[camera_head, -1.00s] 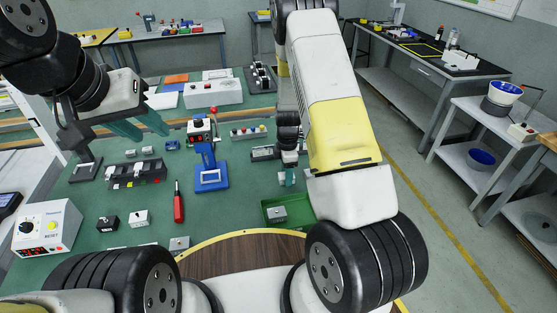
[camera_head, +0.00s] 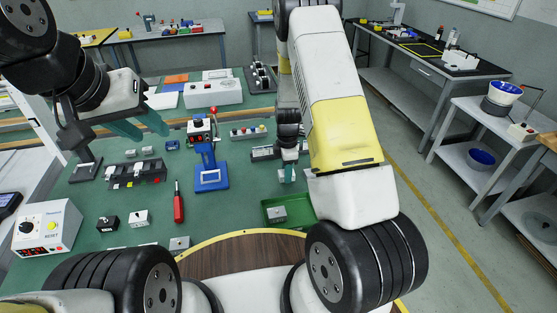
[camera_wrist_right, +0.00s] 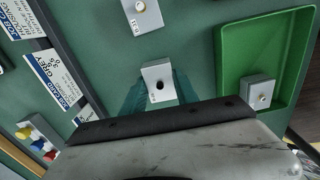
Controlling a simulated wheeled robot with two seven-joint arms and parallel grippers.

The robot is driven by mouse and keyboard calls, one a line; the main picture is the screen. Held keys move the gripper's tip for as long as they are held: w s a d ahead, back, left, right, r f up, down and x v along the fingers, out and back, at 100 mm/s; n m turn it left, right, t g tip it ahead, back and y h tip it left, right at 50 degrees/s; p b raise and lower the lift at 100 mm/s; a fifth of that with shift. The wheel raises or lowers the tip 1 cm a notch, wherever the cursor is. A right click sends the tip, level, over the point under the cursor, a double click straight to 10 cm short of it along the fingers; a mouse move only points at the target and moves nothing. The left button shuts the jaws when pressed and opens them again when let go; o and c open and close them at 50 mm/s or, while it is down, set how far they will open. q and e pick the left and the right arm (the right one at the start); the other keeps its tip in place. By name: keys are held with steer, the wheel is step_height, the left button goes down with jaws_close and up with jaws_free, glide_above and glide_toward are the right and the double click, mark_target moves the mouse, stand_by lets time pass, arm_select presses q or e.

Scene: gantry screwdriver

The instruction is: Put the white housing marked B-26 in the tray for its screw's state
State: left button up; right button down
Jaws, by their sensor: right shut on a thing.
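My right gripper (camera_head: 287,174) hangs just behind the green tray (camera_head: 310,200). In the right wrist view its teal fingers (camera_wrist_right: 159,92) are shut on a pale housing (camera_wrist_right: 158,70) with a dark round hole in its top. I cannot read a marking on it. The green tray (camera_wrist_right: 231,60) lies to the right in that view and holds a grey-white housing (camera_wrist_right: 257,93) with a brassy screw head; this housing also shows in the head view (camera_head: 277,213). A white housing (camera_head: 140,218) stands on the left of the mat. My left gripper (camera_head: 142,128) is open and empty above the table.
A blue press stand (camera_head: 210,178) is left of my right gripper. A red screwdriver (camera_head: 178,205), a black block (camera_head: 107,223) and a control box (camera_head: 47,228) lie left. A dark rack (camera_head: 135,173) stands behind them. Another labelled housing (camera_wrist_right: 143,14) shows in the wrist view.

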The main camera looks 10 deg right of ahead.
steer(key=shift+r, duration=2.35)
